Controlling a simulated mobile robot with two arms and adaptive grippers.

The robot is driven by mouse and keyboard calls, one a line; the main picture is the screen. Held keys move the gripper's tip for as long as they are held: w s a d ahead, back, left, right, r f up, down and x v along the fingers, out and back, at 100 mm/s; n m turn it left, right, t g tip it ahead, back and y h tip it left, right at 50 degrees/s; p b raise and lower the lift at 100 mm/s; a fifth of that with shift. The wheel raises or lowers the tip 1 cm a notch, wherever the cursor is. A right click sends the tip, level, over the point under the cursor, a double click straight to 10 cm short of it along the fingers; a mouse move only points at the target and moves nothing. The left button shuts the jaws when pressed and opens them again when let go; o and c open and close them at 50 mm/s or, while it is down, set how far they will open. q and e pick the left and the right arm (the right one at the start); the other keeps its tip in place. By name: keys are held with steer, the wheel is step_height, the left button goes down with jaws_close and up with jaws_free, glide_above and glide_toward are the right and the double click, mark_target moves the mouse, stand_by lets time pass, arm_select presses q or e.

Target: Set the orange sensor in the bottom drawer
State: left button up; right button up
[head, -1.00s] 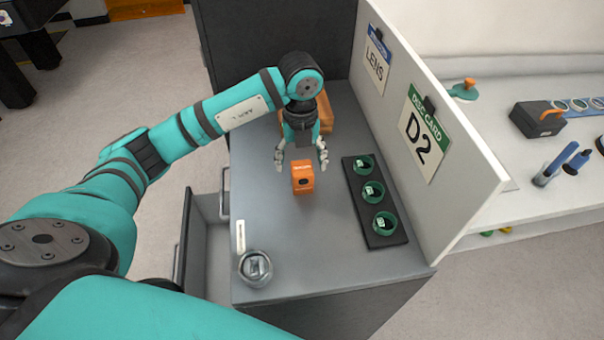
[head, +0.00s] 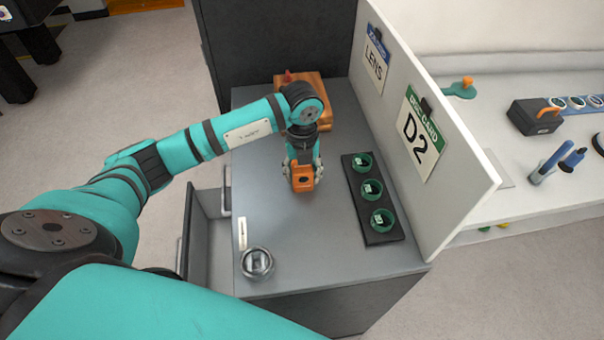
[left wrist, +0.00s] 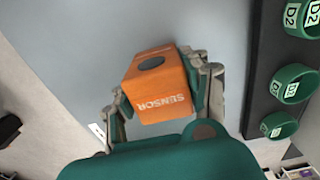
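The orange sensor (head: 303,183), a small block with a dark round spot, stands on the grey cabinet top; its printed side shows in the left wrist view (left wrist: 158,92). My left gripper (head: 303,172) is over it from above, with its fingers closed in against two opposite sides; the fingers also show in the left wrist view (left wrist: 163,103). A drawer (head: 207,245) on the cabinet's left side is pulled out, below another handle (head: 226,190). Its inside is partly hidden by my arm, and I cannot tell whether it is the lowest. My right gripper is not in view.
A black rack (head: 372,200) with green D2 rings stands right of the sensor, beside a white panel (head: 455,190) with signs. A round metal piece (head: 257,264) sits at the front left corner. A wooden box (head: 312,92) is behind. The cabinet top's middle is clear.

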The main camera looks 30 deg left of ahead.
arm_select(q)
steer(key=c, duration=0.6)
steer(key=shift+r, duration=0.1)
